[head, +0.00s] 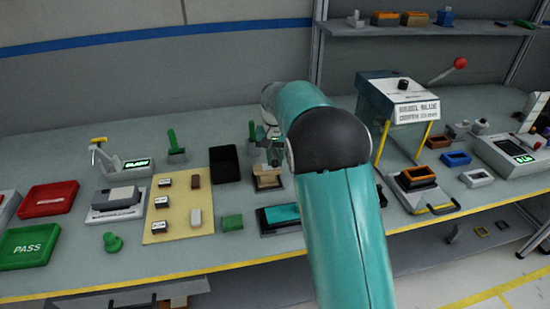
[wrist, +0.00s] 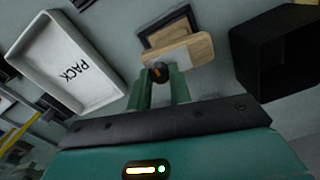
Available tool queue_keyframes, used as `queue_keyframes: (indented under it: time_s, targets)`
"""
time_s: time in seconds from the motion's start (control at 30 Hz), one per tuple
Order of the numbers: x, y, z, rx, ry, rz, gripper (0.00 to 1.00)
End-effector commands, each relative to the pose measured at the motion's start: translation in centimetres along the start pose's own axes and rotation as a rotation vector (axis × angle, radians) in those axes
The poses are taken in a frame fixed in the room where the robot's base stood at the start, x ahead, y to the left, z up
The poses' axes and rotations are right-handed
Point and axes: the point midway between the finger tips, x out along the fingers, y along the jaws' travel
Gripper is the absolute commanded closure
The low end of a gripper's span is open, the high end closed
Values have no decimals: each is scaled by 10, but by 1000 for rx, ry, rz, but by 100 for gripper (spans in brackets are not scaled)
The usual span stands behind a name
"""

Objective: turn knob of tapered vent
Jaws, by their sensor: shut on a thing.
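The tapered vent appears to be the tan, wood-like block with a dark frame (head: 267,180) on the bench in the head view. In the wrist view its tan body (wrist: 195,48) is at the top middle, with a grey patch on its face. A small dark knob with an orange mark (wrist: 158,70) sticks out on the near side. My gripper (wrist: 160,90) is shut on the knob, with its green fingers on either side. In the head view my gripper (head: 273,150) is just above the vent, partly hidden by my arm. The knob cannot be made out there.
A black open bin (head: 224,164) stands left of the vent; it is at right in the wrist view (wrist: 280,50). A white PACK tray (wrist: 70,62) is on the other side. A teal-topped dark box (head: 281,215) and a green block (head: 232,222) lie in front.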

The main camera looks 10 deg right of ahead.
Motion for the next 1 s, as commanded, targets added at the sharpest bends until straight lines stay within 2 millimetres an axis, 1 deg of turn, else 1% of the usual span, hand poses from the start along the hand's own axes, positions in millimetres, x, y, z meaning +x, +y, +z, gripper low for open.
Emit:
queue_keyframes:
  time_s: [0.33,0.37,0.4,0.47,0.7,0.8,0.87,0.97,1.0]
  targets:
    - [0,0,0,2,0,0,100]
    - [0,0,0,2,0,0,76]
    - [0,0,0,2,0,0,68]
    - [0,0,0,2,0,0,57]
    - [0,0,0,1,0,0,57]
    - [-3,0,0,1,1,0,57]
    - [-8,0,0,1,1,-1,57]
    - [-22,0,-1,1,3,-1,57]
    - [-30,0,0,1,3,-1,57]
